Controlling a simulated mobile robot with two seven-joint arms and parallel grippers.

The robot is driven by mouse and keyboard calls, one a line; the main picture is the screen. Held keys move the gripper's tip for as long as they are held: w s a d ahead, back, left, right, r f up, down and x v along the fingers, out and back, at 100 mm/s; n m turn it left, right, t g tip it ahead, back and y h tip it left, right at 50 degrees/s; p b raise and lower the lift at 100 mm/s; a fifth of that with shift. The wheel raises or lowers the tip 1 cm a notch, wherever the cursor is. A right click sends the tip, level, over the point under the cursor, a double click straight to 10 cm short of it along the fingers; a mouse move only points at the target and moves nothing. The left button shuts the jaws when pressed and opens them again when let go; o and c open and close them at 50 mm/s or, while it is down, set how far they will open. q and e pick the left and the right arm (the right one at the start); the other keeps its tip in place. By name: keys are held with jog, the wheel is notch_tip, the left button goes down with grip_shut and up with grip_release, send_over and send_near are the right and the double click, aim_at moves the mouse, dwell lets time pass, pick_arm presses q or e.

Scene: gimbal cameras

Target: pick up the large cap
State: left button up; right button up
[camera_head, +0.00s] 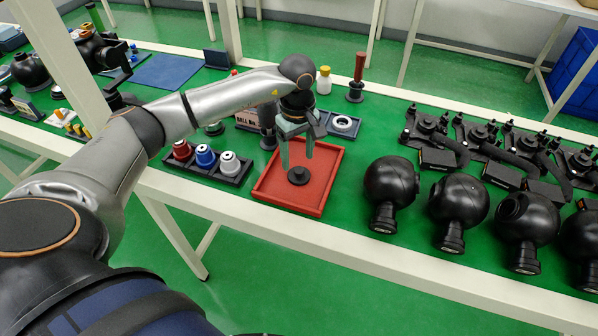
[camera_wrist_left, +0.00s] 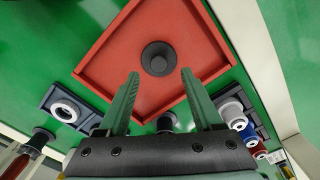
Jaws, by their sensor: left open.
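A black round cap (camera_head: 298,176) with a raised middle lies in the red tray (camera_head: 262,190). I take it for the large cap. My left gripper (camera_head: 297,160) is open above the tray, its two green fingers pointing down over the cap and empty. In the left wrist view the cap (camera_wrist_left: 158,58) lies on the floor of the tray (camera_wrist_left: 100,65), between and just beyond the open fingertips of the left gripper (camera_wrist_left: 160,74). No finger appears to touch it. My right gripper is not in view.
A dark rack (camera_head: 207,172) with red, blue and white bottles stands left of the tray. A white ring in a dark holder (camera_head: 343,125) sits behind it. Several black ball housings (camera_head: 391,183) stand to the right. The pale table edge (camera_head: 350,256) runs in front.

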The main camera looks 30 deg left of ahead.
aim_at(298, 169)
pick_arm(q)
notch_tip(298, 169, down, 4)
jog(key=shift+d+r, duration=0.1)
jog(key=shift+r, duration=0.1)
grip_shut()
dwell(0.4)
